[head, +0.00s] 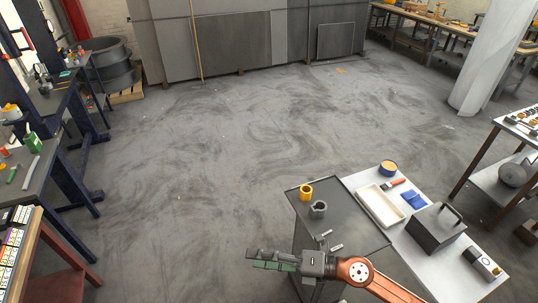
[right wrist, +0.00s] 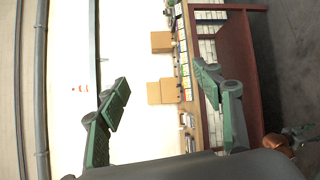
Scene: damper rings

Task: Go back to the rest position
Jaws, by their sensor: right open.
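My right gripper (head: 262,259) extends to the left at the bottom of the head view, in front of the dark table (head: 355,222). Its orange arm comes in from the lower right. The right wrist view shows the green fingers of the gripper (right wrist: 162,82) spread apart with nothing between them. A yellow ring (head: 306,191) and a dark grey ring-like part (head: 318,209) stand on the dark table, beyond the gripper and apart from it. Small metal pieces (head: 335,247) lie near the table's front.
A white table (head: 455,278) adjoins on the right, with a white tray (head: 380,205), a dark box with a handle (head: 435,227) and a blue cloth (head: 414,200). A bench with colourful boxes (head: 15,240) stands at far left. The middle floor is clear.

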